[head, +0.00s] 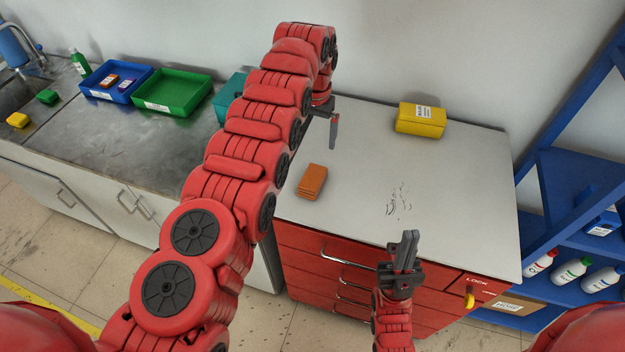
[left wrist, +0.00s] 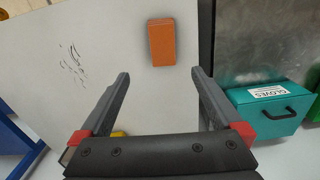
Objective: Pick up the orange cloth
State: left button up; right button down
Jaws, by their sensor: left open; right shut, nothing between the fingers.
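The orange cloth (head: 312,182) is a small folded stack lying on the light grey top of the red cabinet. It also shows in the left wrist view (left wrist: 161,42), beyond the fingertips and apart from them. My left gripper (head: 333,125) hangs above the worktop, behind the cloth in the head view, and is open and empty; its two fingers show in the left wrist view (left wrist: 160,76). My right gripper (head: 408,248) is shut and empty at the front edge of the worktop, to the right of the cloth.
A yellow box (head: 420,120) stands at the back of the worktop (head: 460,190). Dark marks lie right of the cloth. A teal gloves box (left wrist: 268,110) stands left of the worktop, near green (head: 170,92) and blue trays (head: 112,84). A blue shelf (head: 575,180) is at right.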

pick_arm(q)
jog(key=b, duration=1)
send_over(312, 176)
jog(key=f, duration=1.1)
jog(key=shift+d+f, duration=0.35)
jog(key=shift+f, duration=0.25)
jog(key=shift+f+p, duration=0.15)
jog(key=shift+p, duration=0.5)
jog(key=shift+s+a+f+p, duration=0.1)
jog(key=shift+a+f+p, duration=0.05)
jog(key=shift+f+p, duration=0.35)
jog(key=shift+s+a+f+p, duration=0.1)
jog(key=shift+f+p, duration=0.2)
jog(key=shift+f, duration=0.3)
notch_tip(312, 176, down, 3)
jog(key=shift+w+r+b, duration=0.1)
jog(key=shift+w+b, duration=0.05)
jog(key=shift+b, duration=1.05)
jog(key=shift+r, duration=0.1)
jog(key=c, duration=1.3)
jog(key=shift+r, duration=0.1)
